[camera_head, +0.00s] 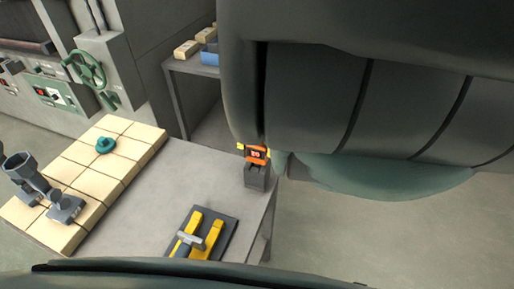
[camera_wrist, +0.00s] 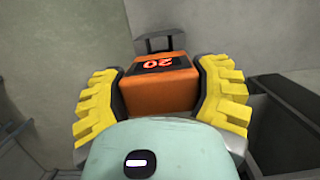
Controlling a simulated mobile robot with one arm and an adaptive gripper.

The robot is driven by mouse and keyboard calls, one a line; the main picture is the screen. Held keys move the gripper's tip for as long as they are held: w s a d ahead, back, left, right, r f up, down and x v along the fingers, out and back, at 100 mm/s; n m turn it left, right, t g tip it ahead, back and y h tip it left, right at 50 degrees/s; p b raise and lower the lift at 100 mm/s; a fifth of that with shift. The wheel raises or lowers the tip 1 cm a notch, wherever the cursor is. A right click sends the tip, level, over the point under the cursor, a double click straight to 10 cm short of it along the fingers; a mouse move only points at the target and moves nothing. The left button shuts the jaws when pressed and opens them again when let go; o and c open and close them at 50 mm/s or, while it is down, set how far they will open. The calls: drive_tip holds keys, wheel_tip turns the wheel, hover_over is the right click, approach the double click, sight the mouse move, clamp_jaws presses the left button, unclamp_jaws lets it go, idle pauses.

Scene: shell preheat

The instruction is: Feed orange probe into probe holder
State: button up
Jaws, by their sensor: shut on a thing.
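The orange probe (camera_head: 256,155) has a dark display with red digits. In the wrist view the probe (camera_wrist: 158,92) sits between the yellow finger pads of my gripper (camera_wrist: 160,98), which is shut on it. In the head view my gripper (camera_head: 255,150) is largely hidden behind my arm. A dark grey block (camera_head: 256,180), which looks like the probe holder, stands near the table's right edge, directly below the probe in the picture. Whether the probe's lower end is inside it or just above it cannot be told; that end is hidden.
The grey table (camera_head: 160,210) carries a black plate with yellow bars (camera_head: 208,232) near its front edge. Pale bricks (camera_head: 90,185) at left carry a green ring (camera_head: 105,145) and a grey metal fitting (camera_head: 65,207). A blue bin (camera_head: 210,55) stands on a shelf behind.

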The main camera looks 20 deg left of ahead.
drive_tip(key=o, duration=1.3)
drive_tip(key=v, duration=1.2)
